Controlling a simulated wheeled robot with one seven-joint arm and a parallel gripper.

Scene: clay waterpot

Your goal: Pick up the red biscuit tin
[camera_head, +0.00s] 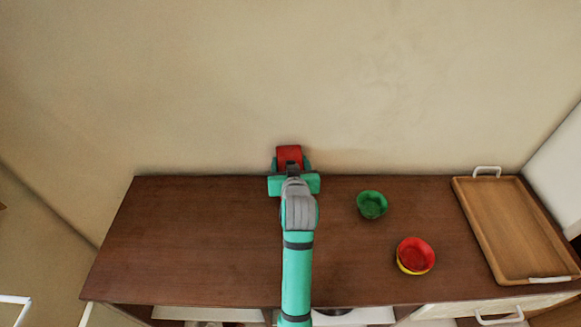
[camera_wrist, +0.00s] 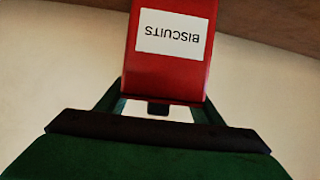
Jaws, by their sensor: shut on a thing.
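The red biscuit tin (camera_head: 289,153) is at the back edge of the wooden counter, close to the wall, at the far end of my arm. In the wrist view the red biscuit tin (camera_wrist: 168,75) fills the upper middle, its white "BISCUITS" label upside down. My gripper (camera_head: 291,168) is shut on the tin, with a finger on either side of it; it also shows in the wrist view (camera_wrist: 160,108). My gripper hides the tin's lower part in the head view. I cannot tell whether the tin touches the counter.
A green bowl (camera_head: 372,205) stands right of my arm. A red bowl (camera_head: 415,252) sits in a yellow bowl (camera_head: 412,271) nearer the front edge. A wooden tray (camera_head: 464,205) with white handles lies at the right. The counter's left half (camera_head: 190,235) is clear.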

